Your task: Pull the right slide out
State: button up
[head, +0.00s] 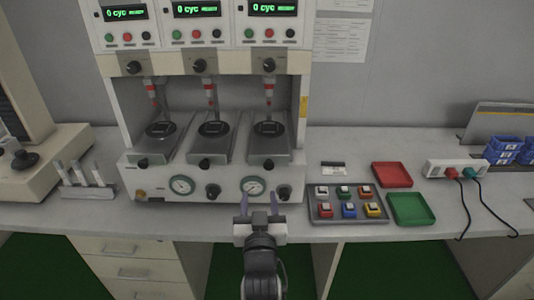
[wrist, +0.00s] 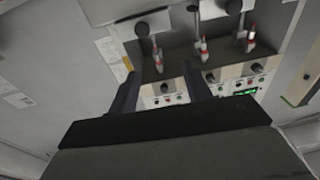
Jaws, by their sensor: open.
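The right slide (head: 270,143) is a grey metal plate in the right bay of the white test machine, with a round dark piece on it and a black knob (head: 268,164) at its front end. It lies below a red-tipped plunger (head: 269,92). The middle slide (head: 213,145) and left slide (head: 160,143) look alike and sit level with it. My gripper (head: 259,201) is open and empty, before the machine's lower front, below the right slide and apart from its knob. In the wrist view, my open fingers (wrist: 160,80) show with red-tipped plungers beyond; which slide is which is unclear there.
Gauges and knobs line the machine's lower front panel (head: 222,188). To the right are a grey tray (head: 315,215) of coloured switches, a red tray (head: 391,175), a green tray (head: 411,209) and a cabled white box (head: 452,167). A tube rack (head: 88,191) stands left.

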jog(key=d+f+h, duration=0.1)
jog(key=d+f, duration=0.1)
jog(key=b, duration=0.2)
send_near(269, 166)
jog(key=shift+g, duration=0.4)
jog(key=w, duration=0.7)
jog(key=shift+w+r, duration=0.2)
jog(key=shift+r, duration=0.15)
jog(key=shift+w+f, duration=0.1)
jog(key=shift+w, duration=0.35)
grip_shut()
